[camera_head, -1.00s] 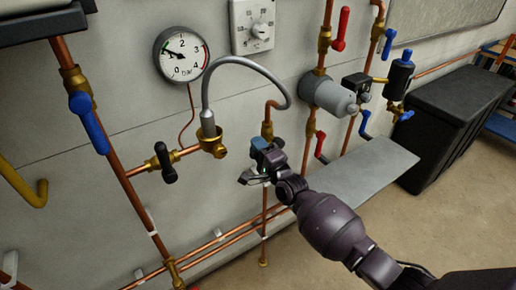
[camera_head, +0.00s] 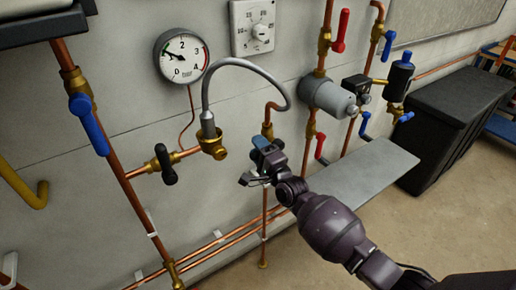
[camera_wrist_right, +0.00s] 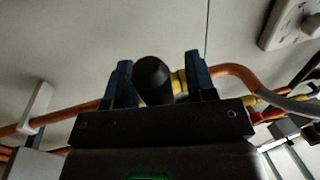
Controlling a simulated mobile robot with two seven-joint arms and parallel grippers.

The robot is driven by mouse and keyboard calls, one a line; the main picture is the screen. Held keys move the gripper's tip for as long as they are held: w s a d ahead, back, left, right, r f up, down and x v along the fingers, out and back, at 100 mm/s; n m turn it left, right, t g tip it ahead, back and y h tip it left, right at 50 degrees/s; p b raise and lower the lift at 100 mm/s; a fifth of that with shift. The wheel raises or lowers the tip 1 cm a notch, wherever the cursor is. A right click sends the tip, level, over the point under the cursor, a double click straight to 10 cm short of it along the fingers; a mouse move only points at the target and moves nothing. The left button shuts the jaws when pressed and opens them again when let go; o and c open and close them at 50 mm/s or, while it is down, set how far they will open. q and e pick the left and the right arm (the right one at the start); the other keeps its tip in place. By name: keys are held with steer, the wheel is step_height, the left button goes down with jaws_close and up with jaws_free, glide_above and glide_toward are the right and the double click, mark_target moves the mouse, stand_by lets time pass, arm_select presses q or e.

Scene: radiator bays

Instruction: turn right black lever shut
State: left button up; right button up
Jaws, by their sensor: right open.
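The right black lever (camera_wrist_right: 153,78) shows in the wrist view as a dark rounded handle on a brass valve. It stands between the two blue fingers of my right gripper (camera_wrist_right: 152,82), which is open around it. I cannot tell whether either finger touches it. In the head view my right gripper (camera_head: 256,165) is at the brass valve under the end of the grey hose, and it hides the lever there. The left black lever (camera_head: 165,164) hangs on a brass valve further left, clear of the gripper. My left gripper is not in view.
A grey flexible hose (camera_head: 248,64) arches above the gripper. A pressure gauge (camera_head: 182,54) and a white dial box (camera_head: 252,27) are on the wall. A blue lever (camera_head: 88,122) is at the left. A grey shelf (camera_head: 362,170) and a black box (camera_head: 455,110) lie to the right.

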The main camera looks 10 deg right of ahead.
steer(key=v, duration=1)
steer(key=shift+s, duration=0.35)
steer(key=shift+f, duration=0.1)
steer(key=s+d+f+n+g+h, duration=0.2)
steer(key=s+f+n, duration=0.3)
steer(key=s, duration=0.4)
steer(key=s+d+f+n+g+h, duration=0.2)
steer(key=s+d+f+n+g, duration=0.1)
steer(key=s, duration=0.6)
steer(key=s+d+f+n+g+h, duration=0.2)
steer(key=s+d+f+n+h, duration=0.1)
steer(key=s+f+n, duration=0.4)
steer(key=shift+s+d+f+g, duration=0.4)
steer(key=shift+s+d+f, duration=0.3)
steer(key=shift+s, duration=0.35)
